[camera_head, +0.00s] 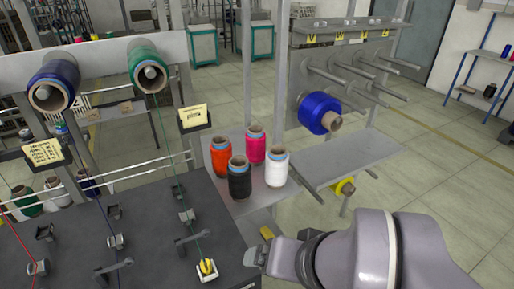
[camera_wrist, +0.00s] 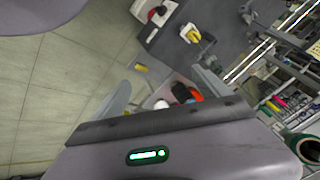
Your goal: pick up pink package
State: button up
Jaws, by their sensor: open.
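The pink package (camera_head: 255,146) is a thread bobbin standing upright on a small grey shelf (camera_head: 268,200) in the head view. It stands at the back, among an orange bobbin (camera_head: 221,156), a black bobbin (camera_head: 239,179) and a white bobbin (camera_head: 276,170). In the wrist view the white bobbin (camera_wrist: 161,105) and the black bobbin (camera_wrist: 180,92) show past my gripper; I cannot make out the pink one among them. My gripper (camera_wrist: 163,92) is open and empty, apart from the bobbins. In the head view it is low, in front of the shelf, partly cut off by my arm.
A blue bobbin (camera_head: 319,113) sits on a peg of the rack right of the shelf, with bare pegs around it. A grey panel (camera_head: 150,240) with thread guides lies left.

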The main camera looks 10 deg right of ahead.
aim_at(255, 137)
jog(key=i+l+u, duration=0.85)
jog(key=l+u, duration=0.2)
jog(key=i+l+u, duration=0.15)
jog(key=l+u, duration=0.2)
jog(key=i+l+u, duration=0.15)
jog(key=i+l, duration=0.05)
jog(key=l, duration=0.05)
